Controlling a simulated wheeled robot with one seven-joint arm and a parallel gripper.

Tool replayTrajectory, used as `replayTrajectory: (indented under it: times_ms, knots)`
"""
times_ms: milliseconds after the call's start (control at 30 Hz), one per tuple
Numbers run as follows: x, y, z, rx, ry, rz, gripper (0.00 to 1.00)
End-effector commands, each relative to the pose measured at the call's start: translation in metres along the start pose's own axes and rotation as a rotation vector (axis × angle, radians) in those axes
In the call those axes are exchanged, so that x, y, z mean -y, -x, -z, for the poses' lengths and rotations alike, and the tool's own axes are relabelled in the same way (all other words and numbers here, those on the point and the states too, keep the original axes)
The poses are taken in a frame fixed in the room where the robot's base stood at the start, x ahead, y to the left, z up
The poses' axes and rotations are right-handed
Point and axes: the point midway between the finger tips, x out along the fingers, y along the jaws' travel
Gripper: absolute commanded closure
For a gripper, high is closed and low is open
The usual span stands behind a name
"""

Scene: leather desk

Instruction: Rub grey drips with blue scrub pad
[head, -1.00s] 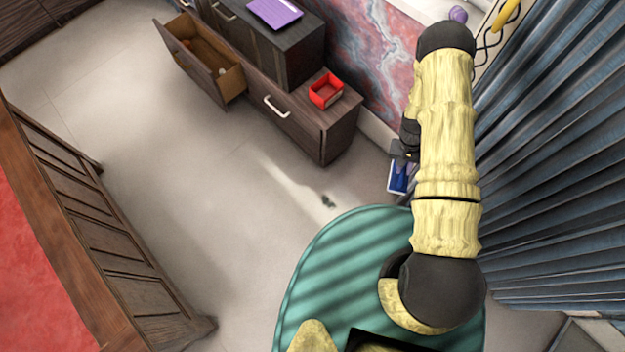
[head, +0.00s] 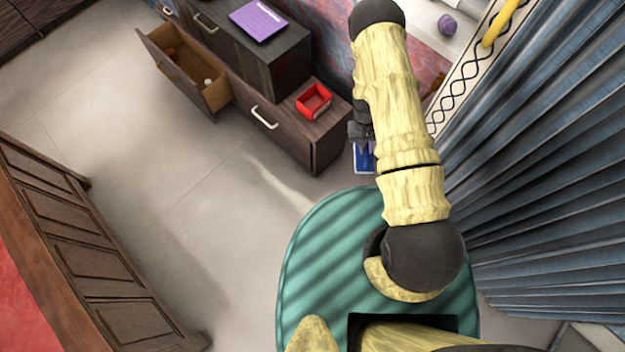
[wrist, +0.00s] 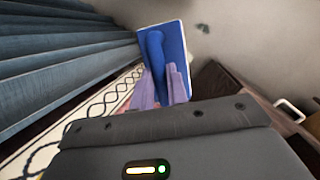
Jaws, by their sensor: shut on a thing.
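The blue scrub pad (wrist: 174,40) has a blue upright grip and a pale edge. My gripper (wrist: 161,88) is shut on that grip with its purple fingers. In the head view, the pad (head: 361,162) is partly hidden under my gripper (head: 366,146), just right of the cabinet's near corner. Small dark grey drips (wrist: 204,27) show on the floor in the wrist view, a little to the right of the pad and apart from it. I cannot make out the drips in the head view now. The pad's height above the floor is unclear.
A dark wood cabinet (head: 290,138) with an open drawer (head: 190,75) stands at the upper left, bearing a red box (head: 313,101). A pleated blue curtain (head: 545,170) fills the right. A wooden sideboard (head: 85,250) stands lower left. Floor between is clear.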

Motion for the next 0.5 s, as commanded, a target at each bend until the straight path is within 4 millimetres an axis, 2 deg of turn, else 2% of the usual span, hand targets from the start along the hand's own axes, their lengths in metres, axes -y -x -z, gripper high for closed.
replayTrajectory:
  times_ms: [167, 267, 500]
  knots:
    - [0.003, -0.002, 0.001, -0.001, 0.003, -0.001, 1.0]
    - [0.005, -0.011, 0.003, 0.0, -0.003, 0.001, 1.0]
    - [0.023, -0.052, 0.015, 0.0, -0.035, 0.009, 1.0]
